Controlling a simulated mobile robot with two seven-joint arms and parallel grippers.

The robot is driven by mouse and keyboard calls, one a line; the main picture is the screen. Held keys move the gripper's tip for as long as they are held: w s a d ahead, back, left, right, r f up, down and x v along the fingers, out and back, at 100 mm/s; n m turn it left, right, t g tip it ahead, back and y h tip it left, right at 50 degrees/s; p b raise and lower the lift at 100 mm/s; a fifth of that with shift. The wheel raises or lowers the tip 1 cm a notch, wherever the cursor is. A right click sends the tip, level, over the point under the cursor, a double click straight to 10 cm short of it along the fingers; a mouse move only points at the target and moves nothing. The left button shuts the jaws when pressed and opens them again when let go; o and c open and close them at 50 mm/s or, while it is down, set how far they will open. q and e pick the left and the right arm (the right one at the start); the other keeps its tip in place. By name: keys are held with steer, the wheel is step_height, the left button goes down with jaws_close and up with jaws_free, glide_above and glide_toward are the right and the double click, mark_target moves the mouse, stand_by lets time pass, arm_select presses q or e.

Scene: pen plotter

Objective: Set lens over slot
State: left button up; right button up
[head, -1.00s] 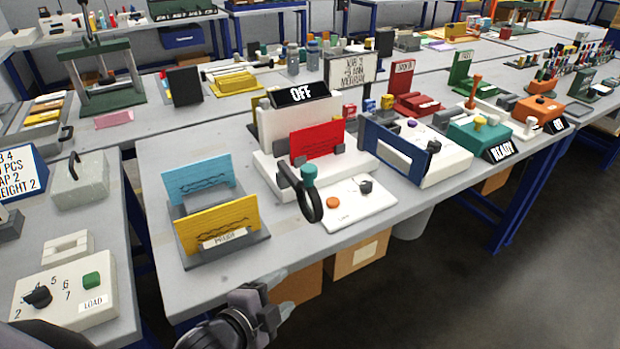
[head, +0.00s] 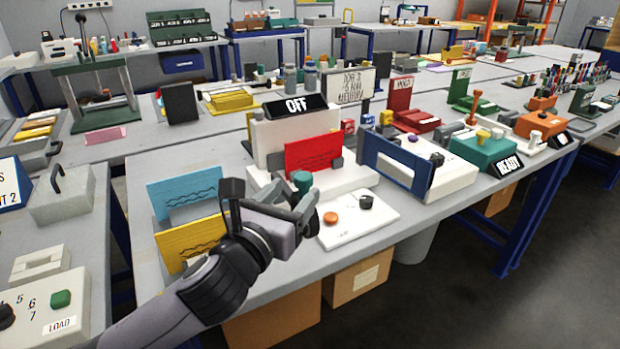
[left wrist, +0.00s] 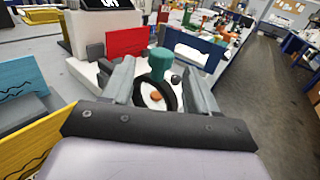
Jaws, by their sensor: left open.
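The lens is a black ring (left wrist: 172,97) with a teal knob (left wrist: 160,62) on top. In the left wrist view it stands between the two fingers of my left gripper (left wrist: 157,78), which is open, with a gap showing beside the knob. In the head view the teal knob (head: 302,180) shows just behind the fingers of my left gripper (head: 300,203), and the ring is mostly hidden. The lens is beside the white machine (head: 262,135) holding a red card (head: 314,152). I cannot make out a slot. My right gripper is out of view.
A white panel (head: 352,228) with an orange button and black knob lies right of the gripper. Blue (head: 186,190) and yellow (head: 188,240) cards stand to the left, partly behind my arm. A blue frame (head: 398,165) stands further right.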

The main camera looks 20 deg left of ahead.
arm_select(q)
steer(key=w, duration=0.6)
steer(key=shift+w+d, duration=0.3)
steer(key=shift+w, duration=0.1)
jaws_close()
